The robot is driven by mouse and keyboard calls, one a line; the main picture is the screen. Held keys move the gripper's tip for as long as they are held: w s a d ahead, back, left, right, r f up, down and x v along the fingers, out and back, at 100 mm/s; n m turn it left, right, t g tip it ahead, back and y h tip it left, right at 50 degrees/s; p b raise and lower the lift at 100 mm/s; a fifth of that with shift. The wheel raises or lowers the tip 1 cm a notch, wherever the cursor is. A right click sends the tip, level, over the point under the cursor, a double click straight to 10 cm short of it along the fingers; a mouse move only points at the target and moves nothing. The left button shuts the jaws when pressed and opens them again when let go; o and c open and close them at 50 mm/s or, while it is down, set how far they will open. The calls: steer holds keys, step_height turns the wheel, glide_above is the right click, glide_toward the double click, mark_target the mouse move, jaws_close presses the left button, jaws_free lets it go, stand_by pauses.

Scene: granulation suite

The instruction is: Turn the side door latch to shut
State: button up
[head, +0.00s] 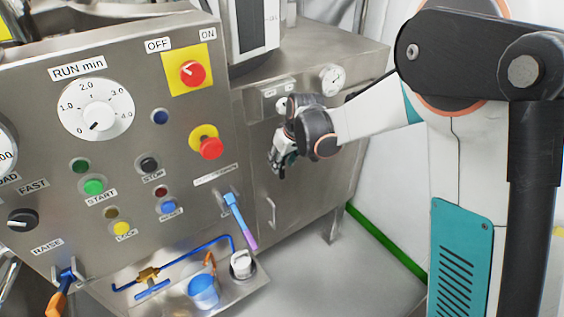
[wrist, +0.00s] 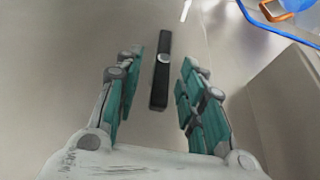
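The side door latch (wrist: 161,80) is a black bar with a silver pivot disc near its upper middle. In the wrist view it stands almost upright in the picture on a plain metal panel. My gripper (wrist: 161,62) is open, with one teal-padded finger on each side of the latch and gaps to both. I cannot tell how far its tips are from the panel. In the head view my gripper (head: 280,163) is in front of the side cabinet door (head: 295,205); the latch is not visible there, apparently hidden by my gripper.
A silver pull handle (head: 271,213) is on the door below my gripper. A pressure gauge (head: 332,79) and a white knob (head: 281,105) are above. The control panel (head: 125,150) is left, with a blue-and-purple lever (head: 240,220) at its edge. Floor to the lower right is clear.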

jaws_close()
stand_by(0.4)
steer(key=f+m+g+y+b, duration=0.1)
steer(key=g+y+b, duration=0.1)
steer(key=y, duration=0.3)
steer(key=w+d+f+m+g+y+b, duration=0.1)
steer(key=m+g+y+b, duration=0.1)
steer(key=y, duration=0.3)
steer(key=d+f+m+g+y+b, duration=0.1)
steer(key=g+y+b, duration=0.2)
steer(key=y, duration=0.1)
steer(key=shift+w+d+g+y+b, duration=0.2)
steer(key=shift+w+g+y+b, duration=0.1)
steer(key=shift+y, duration=0.1)
steer(key=shift+m, duration=0.3)
stand_by(0.4)
